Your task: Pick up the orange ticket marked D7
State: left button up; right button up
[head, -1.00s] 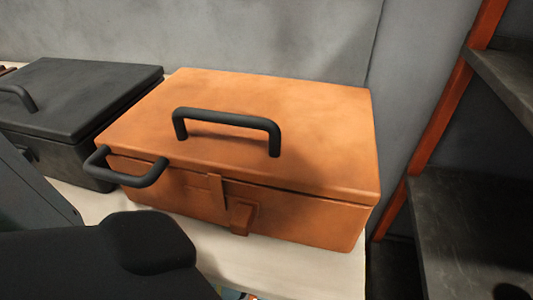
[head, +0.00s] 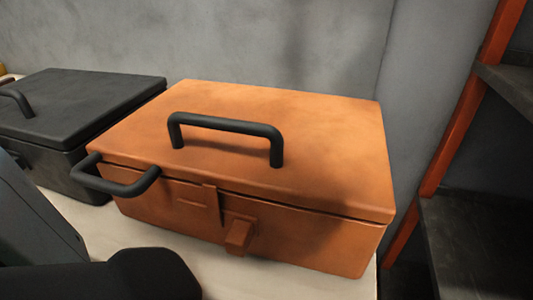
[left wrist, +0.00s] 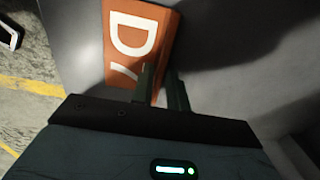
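The orange ticket (left wrist: 140,45) with white D7 lettering shows in the left wrist view, its lettering turned sideways and the 7 partly hidden. My left gripper (left wrist: 162,78) is at the ticket's lower right part. One finger overlaps the ticket's face and the other stands just beyond its right edge. A narrow gap shows between the fingers; I cannot tell whether they press on the ticket. The ticket does not show in the head view, where only parts of my arm show at lower left. My right gripper is in neither view.
An orange toolbox (head: 260,150) with black handles stands on a pale bench top (head: 235,280). A black box (head: 75,105) stands to its left, a grey wall (head: 250,40) behind. A shelf unit with orange posts (head: 470,110) is at right. Yellow floor marking (left wrist: 30,84) shows in the wrist view.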

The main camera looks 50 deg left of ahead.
pick_arm(q)
grip_shut()
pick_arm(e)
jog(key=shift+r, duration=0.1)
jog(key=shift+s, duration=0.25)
pick_arm(q)
jog(key=shift+r, duration=0.1)
